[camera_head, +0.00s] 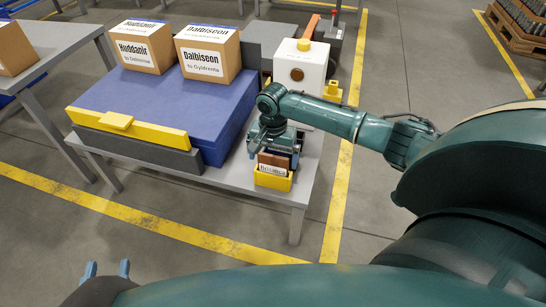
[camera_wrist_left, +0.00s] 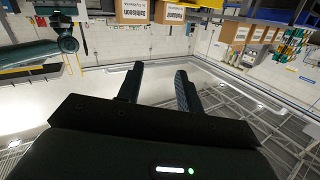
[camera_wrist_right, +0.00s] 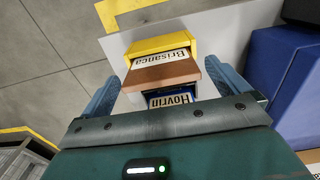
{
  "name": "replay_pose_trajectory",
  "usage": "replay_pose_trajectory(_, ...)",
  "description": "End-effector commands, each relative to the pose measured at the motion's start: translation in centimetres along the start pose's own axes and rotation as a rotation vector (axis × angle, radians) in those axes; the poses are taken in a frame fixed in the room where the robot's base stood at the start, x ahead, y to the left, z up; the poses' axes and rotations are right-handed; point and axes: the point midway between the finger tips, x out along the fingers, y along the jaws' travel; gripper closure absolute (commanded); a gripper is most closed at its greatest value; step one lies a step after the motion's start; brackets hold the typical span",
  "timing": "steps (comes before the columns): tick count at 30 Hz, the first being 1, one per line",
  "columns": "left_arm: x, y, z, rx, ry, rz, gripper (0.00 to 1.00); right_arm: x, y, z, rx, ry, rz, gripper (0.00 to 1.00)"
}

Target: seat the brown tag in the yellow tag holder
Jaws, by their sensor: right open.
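The yellow tag holder (camera_head: 272,183) stands at the table's front right corner; it also shows in the right wrist view (camera_wrist_right: 150,45). The brown tag (camera_head: 273,158), with a white label reading Brisanca, stands in the holder; the right wrist view shows its brown edge (camera_wrist_right: 160,77). How deep it sits is hard to tell. A blue tag labelled Hovrin (camera_wrist_right: 170,99) is behind it. My right gripper (camera_wrist_right: 165,80) is open over the holder, one finger on each side of the tags with gaps. My left gripper (camera_head: 107,268) is open and empty, away from the table.
A blue case (camera_head: 160,105) with a yellow handle fills the table's left. Two cardboard boxes (camera_head: 207,58) stand on it. A white machine (camera_head: 298,85) with a yellow knob stands behind my right gripper. Yellow floor lines run around the table.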

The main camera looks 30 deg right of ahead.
Motion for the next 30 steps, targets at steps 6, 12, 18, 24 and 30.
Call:
replay_pose_trajectory(6, -0.5, -0.4, -0.3, -0.047, -0.138, 0.001, 0.64, -5.0, -0.1, -0.1, 0.000, 0.001, -0.003, 0.00)
replay_pose_trajectory(12, -1.2, -0.4, -0.1, -0.085, -0.248, 0.017, 0.64, -9.0, 0.0, 0.0, 0.000, 0.000, -0.001, 0.00)
replay_pose_trajectory(18, -1.6, -0.5, -0.3, -0.108, -0.266, 0.014, 0.64, -11.1, 0.0, 0.0, 0.000, -0.001, -0.001, 0.00)
replay_pose_trajectory(24, -1.7, -0.6, -0.4, -0.114, -0.265, 0.011, 0.64, -8.3, -1.3, 3.4, -0.152, 0.003, -0.075, 0.00)
replay_pose_trajectory(30, -1.7, -0.6, -0.4, -0.114, -0.264, 0.011, 0.64, -3.2, -4.0, 13.6, -0.555, 0.080, -0.368, 0.00)
